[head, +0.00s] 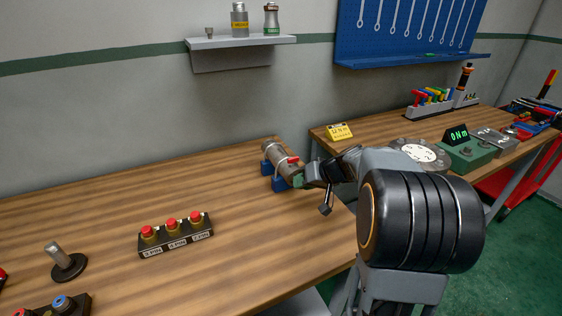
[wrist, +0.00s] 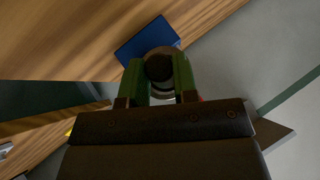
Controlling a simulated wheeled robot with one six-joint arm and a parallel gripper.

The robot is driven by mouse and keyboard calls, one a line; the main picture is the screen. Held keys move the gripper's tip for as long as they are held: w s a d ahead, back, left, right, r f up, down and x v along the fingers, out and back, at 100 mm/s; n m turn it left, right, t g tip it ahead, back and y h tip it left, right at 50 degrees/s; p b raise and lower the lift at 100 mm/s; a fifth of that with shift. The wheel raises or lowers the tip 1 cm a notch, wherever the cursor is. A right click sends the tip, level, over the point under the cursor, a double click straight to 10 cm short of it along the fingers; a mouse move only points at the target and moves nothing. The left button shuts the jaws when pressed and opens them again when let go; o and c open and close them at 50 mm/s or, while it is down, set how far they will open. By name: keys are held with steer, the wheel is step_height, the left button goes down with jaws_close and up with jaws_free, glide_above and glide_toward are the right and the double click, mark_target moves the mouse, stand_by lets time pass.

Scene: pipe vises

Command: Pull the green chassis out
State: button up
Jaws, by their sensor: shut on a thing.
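The pipe lies in a blue vise (head: 278,183) near the table's right corner, which also shows in the wrist view (wrist: 146,37). How far the chassis sits inside the pipe cannot be told.
A small red part (head: 293,160) sits on the pipe. A block with red buttons (head: 176,234) stands left on the wooden table (head: 110,200). A second bench to the right holds a yellow sign (head: 339,131) and a green meter (head: 466,152). The table's middle is clear.

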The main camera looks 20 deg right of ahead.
steer(key=shift+c, duration=0.7)
steer(key=o, duration=0.4)
jaws_close()
